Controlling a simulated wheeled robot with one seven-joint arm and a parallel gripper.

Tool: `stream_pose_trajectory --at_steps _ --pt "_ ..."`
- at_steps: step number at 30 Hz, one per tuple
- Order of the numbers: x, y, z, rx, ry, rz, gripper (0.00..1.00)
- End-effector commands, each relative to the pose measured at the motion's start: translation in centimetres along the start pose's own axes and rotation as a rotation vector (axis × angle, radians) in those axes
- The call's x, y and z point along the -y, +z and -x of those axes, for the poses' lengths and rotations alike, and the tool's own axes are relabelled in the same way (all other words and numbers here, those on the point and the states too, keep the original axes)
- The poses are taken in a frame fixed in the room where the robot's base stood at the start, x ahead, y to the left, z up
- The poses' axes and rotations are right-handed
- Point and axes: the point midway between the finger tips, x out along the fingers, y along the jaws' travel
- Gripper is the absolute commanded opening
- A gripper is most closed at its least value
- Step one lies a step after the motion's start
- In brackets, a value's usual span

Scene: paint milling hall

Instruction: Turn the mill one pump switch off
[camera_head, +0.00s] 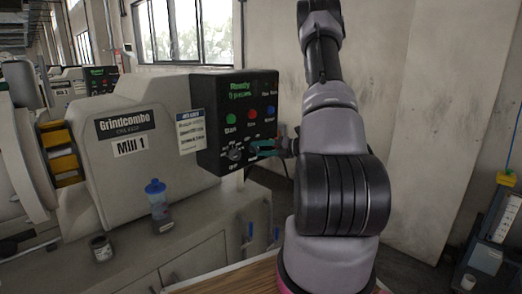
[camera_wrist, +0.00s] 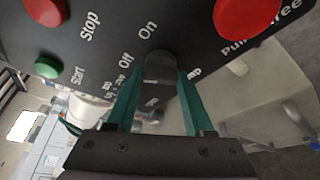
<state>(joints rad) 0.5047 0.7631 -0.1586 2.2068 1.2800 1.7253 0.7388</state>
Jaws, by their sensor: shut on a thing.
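The pump switch, a dark grey knob (camera_wrist: 159,66), sits on the black control panel, with "Off" and "On" lettered beside its upper end in the wrist view. That end lies under "On" and to the right of "Off". My gripper (camera_wrist: 158,88) has its two green fingers shut on the knob, one on each side. In the head view my gripper (camera_head: 262,149) reaches the lower right of the mill one control panel (camera_head: 243,98). The switch itself is hard to make out there. Part of its label is hidden by the fingers.
A large red button (camera_wrist: 246,14) stands out close by at upper right in the wrist view. A smaller red button (camera_wrist: 46,10) and a green button (camera_wrist: 47,67) lie left. A blue-capped bottle (camera_head: 157,201) and a small jar (camera_head: 102,248) stand below the panel.

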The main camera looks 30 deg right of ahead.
Motion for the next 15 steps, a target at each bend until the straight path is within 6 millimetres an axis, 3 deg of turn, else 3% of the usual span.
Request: stream_pose_trajectory --at_steps 4,5,6,7,15 --pt "0.13 -0.11 0.08 -0.002 -0.003 0.000 0.00" --pt "0.13 -0.11 0.08 -0.002 -0.003 0.000 0.60" --pt "0.12 -0.11 0.08 -0.002 -0.003 0.000 0.75" --pt "0.11 -0.10 0.08 -0.002 -0.003 0.000 0.82" --pt "0.05 -0.05 0.04 -0.001 -0.001 0.000 0.82"
